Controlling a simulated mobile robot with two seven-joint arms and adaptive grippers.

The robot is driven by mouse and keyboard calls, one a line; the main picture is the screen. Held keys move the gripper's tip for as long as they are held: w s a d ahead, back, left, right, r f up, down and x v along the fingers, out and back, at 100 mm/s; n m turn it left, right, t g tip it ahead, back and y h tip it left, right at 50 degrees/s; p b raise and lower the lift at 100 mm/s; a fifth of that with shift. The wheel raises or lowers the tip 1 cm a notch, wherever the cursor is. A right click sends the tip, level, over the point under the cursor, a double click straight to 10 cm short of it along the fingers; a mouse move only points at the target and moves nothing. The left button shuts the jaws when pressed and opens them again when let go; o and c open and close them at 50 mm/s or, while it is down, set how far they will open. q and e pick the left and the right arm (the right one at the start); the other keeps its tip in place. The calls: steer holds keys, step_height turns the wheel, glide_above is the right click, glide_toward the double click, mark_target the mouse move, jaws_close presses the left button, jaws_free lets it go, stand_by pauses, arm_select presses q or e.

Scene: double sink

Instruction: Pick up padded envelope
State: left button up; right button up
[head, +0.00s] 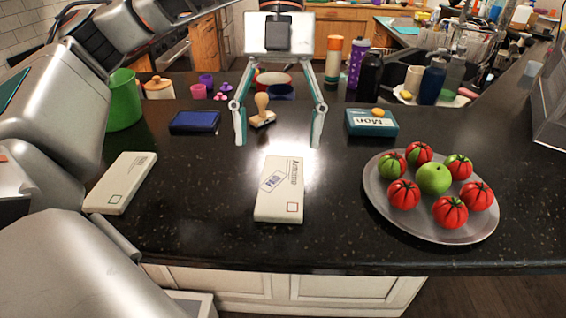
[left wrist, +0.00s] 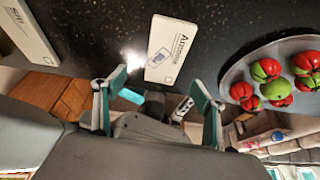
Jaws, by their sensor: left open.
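Two flat off-white packages lie on the dark counter. The middle package (head: 278,205), with dark print and a small square mark, also shows in the left wrist view (left wrist: 171,52). The left package (head: 120,182) lies at an angle and is partly in the left wrist view (left wrist: 30,32). Which one is the padded envelope I cannot tell for sure. My left gripper (head: 279,140) is open and empty, its fingers spread wide and pointing down above the counter, just beyond the middle package in the head view. It touches neither package. My right gripper is not in view.
A round metal tray (head: 380,215) of tomatoes and a green apple stands at right. A wooden stamp (head: 262,112) shows between my fingers. A blue case (head: 194,122), a teal box (head: 371,123) and a green cup (head: 123,100) stand behind. The front counter edge is clear.

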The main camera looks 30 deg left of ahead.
mark_target(281, 187)
arm_select(q)
steer(key=shift+w+a, duration=0.1)
steer(key=shift+w, duration=0.05)
steer(key=shift+f, duration=0.25)
steer(key=x, duration=0.2)
steer(key=shift+s+d+f, duration=0.2)
steer(key=shift+s, duration=0.05)
steer(key=shift+d+b+x, duration=0.15)
steer(key=shift+x, duration=1)
steer(key=shift+d+b+x, duration=0.15)
steer(key=shift+d+x, duration=0.05)
steer(key=shift+x, duration=0.95)
steer(key=shift+w, duration=0.2)
steer(key=c, duration=1.1)
